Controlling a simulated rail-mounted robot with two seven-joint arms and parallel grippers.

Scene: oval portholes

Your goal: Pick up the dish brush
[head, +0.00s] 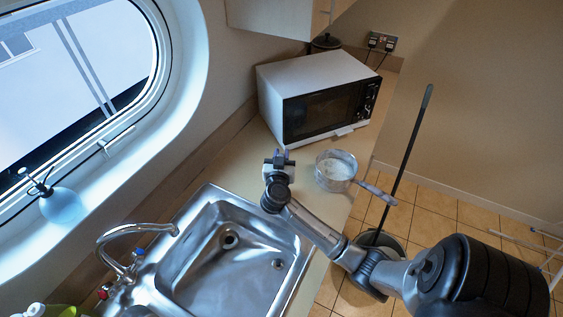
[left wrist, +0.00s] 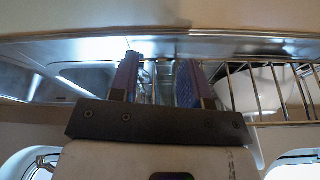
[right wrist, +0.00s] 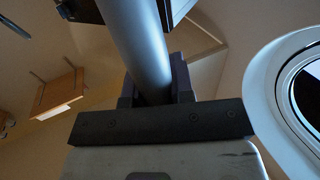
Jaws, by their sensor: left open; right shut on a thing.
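My right gripper (head: 278,156) is above the counter between the sink and the microwave in the head view. In the right wrist view its fingers (right wrist: 155,80) are shut on a smooth grey rod (right wrist: 138,38). The rod may be the handle of the dish brush; no bristles show, and its far end runs out of the picture. In the head view the held thing is too small to make out. My left gripper (left wrist: 158,78) shows only in the left wrist view, open, with its two blue-purple fingers apart.
The steel sink (head: 225,262) with its tap (head: 130,240) is left of my right arm. A microwave (head: 318,95) stands behind the gripper. A glass pan (head: 335,170) sits at the counter edge. A wire rack (left wrist: 270,90) is right of my left fingers.

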